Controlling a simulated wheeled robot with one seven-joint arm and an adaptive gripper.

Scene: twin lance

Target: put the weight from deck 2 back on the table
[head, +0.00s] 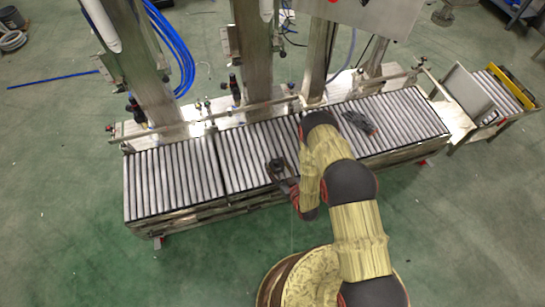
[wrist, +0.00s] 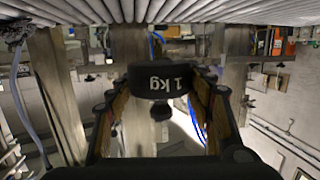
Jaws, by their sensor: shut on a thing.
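The weight (wrist: 162,80) is a dark block marked "1 kg", with a small knob, between my gripper's fingers in the wrist view. The lettering appears upside down there. My gripper (wrist: 155,98) is shut on it. In the head view the weight (head: 276,164) is a small dark shape at my gripper's tip, over the front middle of the roller-topped table (head: 175,180). I cannot tell from above how high it is over the rollers. Nothing in view is clearly marked as deck 2.
A dark tangled item (head: 358,122) lies on the rollers to the right of my arm. Metal columns (head: 150,80) and a rail stand along the back edge. The left rollers are bare. A smaller roller unit (head: 497,92) stands at far right.

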